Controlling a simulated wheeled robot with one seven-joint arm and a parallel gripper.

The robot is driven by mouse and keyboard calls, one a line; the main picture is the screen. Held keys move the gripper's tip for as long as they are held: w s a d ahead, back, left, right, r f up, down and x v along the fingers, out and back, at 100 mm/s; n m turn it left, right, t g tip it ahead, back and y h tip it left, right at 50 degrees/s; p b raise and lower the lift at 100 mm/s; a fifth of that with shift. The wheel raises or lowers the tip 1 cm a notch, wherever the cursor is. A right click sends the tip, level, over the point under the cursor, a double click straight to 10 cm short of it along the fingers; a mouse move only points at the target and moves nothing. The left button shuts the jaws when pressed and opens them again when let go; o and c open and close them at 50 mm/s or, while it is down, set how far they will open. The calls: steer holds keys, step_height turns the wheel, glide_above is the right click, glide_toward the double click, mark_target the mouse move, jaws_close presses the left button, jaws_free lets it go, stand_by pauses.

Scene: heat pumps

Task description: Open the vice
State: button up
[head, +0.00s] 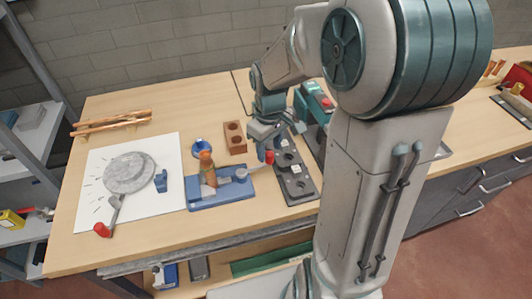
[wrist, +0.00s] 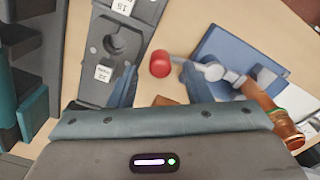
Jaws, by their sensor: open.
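The vice (head: 222,193) is a blue block on the bench, with a copper-coloured upright piece (head: 207,170) on it. A pale lever runs from the vice to the right and ends in a red knob (head: 269,157). In the wrist view the vice (wrist: 222,45) is at upper right, the copper piece (wrist: 268,108) is below it, and the red knob (wrist: 160,63) is near the middle. My gripper (head: 268,146) is open just above the red knob. In the wrist view the knob shows beyond the gap between my fingertips (wrist: 160,88).
A dark holder plate with round holes (head: 292,175) stands right of the vice, close to my gripper. A brown block with holes (head: 235,138) and a small blue item (head: 200,147) lie behind. A grey disc (head: 130,172) with a red-handled crank lies on white paper (head: 155,212) at left.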

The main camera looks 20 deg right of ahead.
steer(key=shift+f, duration=1.45)
